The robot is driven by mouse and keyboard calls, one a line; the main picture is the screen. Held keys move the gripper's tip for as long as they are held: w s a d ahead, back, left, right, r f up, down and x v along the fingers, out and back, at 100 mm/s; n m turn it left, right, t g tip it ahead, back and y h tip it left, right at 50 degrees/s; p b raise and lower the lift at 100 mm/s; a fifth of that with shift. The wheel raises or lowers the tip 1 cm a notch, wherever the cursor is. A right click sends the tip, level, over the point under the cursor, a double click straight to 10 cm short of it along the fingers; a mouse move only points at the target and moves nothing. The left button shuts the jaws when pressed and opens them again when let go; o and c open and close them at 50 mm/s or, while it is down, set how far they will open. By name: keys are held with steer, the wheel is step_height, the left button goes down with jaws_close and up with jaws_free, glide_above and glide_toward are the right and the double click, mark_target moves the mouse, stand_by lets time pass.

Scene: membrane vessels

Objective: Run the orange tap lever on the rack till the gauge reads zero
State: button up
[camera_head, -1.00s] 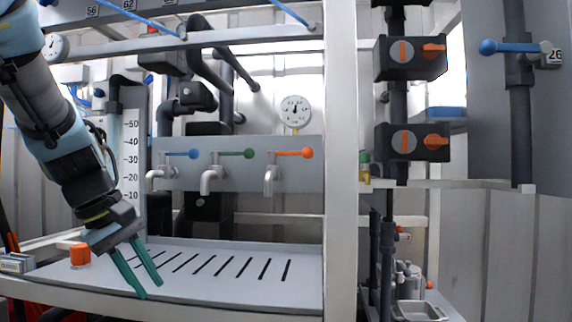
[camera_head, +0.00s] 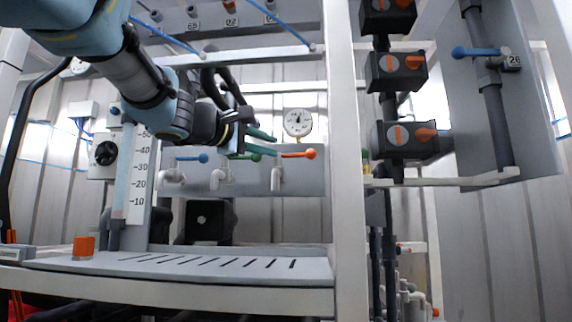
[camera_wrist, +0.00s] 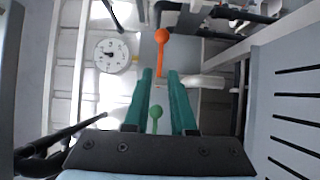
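The orange tap lever (camera_head: 300,154) has a round knob and points right from its tap on the rack panel. It shows just beyond my fingertips in the wrist view (camera_wrist: 160,52). My gripper (camera_head: 274,146) is open, its two green fingers pointing right at the panel. In the wrist view my gripper (camera_wrist: 160,72) has the lever's stem in line with the gap between its fingertips; whether they touch it I cannot tell. The white round gauge (camera_head: 298,122) hangs above the lever and also shows in the wrist view (camera_wrist: 112,55). Its reading is too small to tell.
A blue tap lever (camera_head: 194,158) is left on the same panel. The green lever (camera_wrist: 155,114) lies between my fingers in the wrist view. A white upright post (camera_head: 343,150) stands right of the orange lever. A slotted shelf (camera_head: 110,266) lies below.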

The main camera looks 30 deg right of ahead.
mark_target(296, 155)
steer(key=p+x, duration=0.2)
steer(key=x, duration=0.8)
steer(key=shift+p, duration=0.3)
steer(key=shift+c, duration=0.3)
jaws_close()
steer(key=shift+f, duration=0.1)
stand_by(0.5)
